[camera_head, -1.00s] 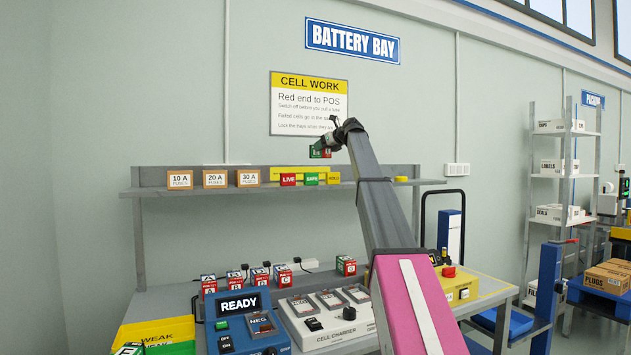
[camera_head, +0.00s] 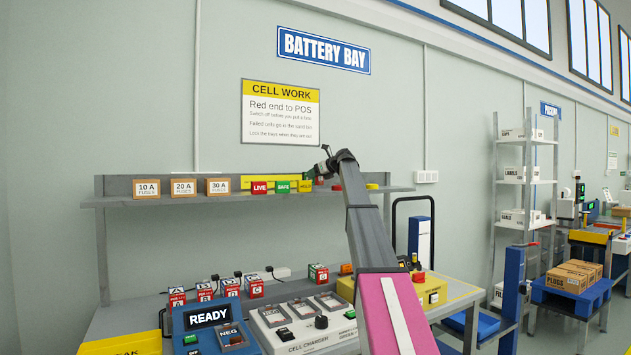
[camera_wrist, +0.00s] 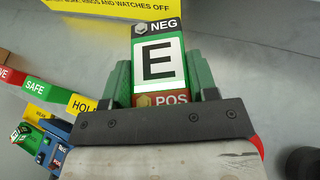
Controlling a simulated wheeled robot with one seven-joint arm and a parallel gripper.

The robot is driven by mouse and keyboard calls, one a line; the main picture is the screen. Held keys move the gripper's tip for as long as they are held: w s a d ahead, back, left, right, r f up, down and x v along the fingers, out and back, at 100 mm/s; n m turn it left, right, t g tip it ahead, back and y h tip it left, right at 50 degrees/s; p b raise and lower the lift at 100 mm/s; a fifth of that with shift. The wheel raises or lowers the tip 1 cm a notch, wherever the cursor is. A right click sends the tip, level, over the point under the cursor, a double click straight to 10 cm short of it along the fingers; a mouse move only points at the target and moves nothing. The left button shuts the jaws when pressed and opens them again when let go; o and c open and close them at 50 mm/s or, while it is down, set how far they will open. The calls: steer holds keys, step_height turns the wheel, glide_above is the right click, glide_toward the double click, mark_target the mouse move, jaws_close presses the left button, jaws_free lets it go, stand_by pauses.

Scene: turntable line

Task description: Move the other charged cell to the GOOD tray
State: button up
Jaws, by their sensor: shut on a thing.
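My gripper (camera_wrist: 165,95) is shut on a cell marked E (camera_wrist: 159,60), between its green fingers. The cell has a dark NEG end at the top of the wrist view and a red-brown POS end near the fingers' base. Its label is white and green. In the head view my gripper (camera_head: 322,168) is raised in front of the shelf, and the cell is mostly hidden there. A yellow tray edge (camera_head: 125,346) with part of the word WEAK shows at bottom left.
On the bench are a blue tester reading READY (camera_head: 209,316), a white cell charger (camera_head: 304,333) and several red-capped cells (camera_head: 254,287). The shelf (camera_head: 120,199) holds fuse boxes and the LIVE, SAFE and HOLD tags (camera_head: 283,187).

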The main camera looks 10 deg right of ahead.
steer(key=shift+f, duration=1.05)
steer(key=shift+f, duration=0.1)
steer(key=o, duration=1.3)
